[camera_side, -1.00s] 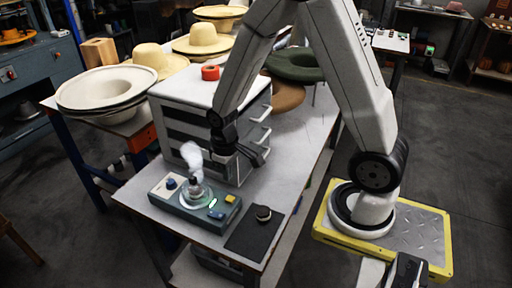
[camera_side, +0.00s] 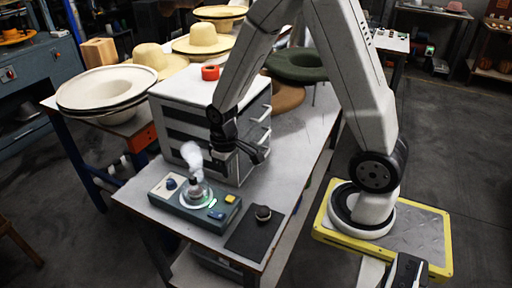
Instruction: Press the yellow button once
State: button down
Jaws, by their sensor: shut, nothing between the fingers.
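The yellow button (camera_side: 230,199) sits at the right end of a grey-green control box (camera_side: 166,197) on the table. The box also carries a dark knob, a blue button (camera_side: 217,215) and a round glowing dish with a small steaming vessel (camera_side: 196,190). My gripper (camera_side: 262,158) is shut and empty. It hangs above the table in front of the drawer unit, up and to the right of the yellow button in the picture, apart from it.
A dark mat (camera_side: 247,240) with a small round dark item (camera_side: 263,213) lies to the right. Several hats stand behind and left.

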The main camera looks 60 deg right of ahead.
jog(key=shift+r, duration=0.35)
dwell(0.7)
jog(key=s+a+r+t, duration=0.2)
jog(key=s+a+r, duration=0.1)
jog(key=s+r, duration=0.2)
jog(key=shift+s+a+r+t, duration=0.25)
jog(key=shift+s+a+t, duration=0.05)
dwell(0.3)
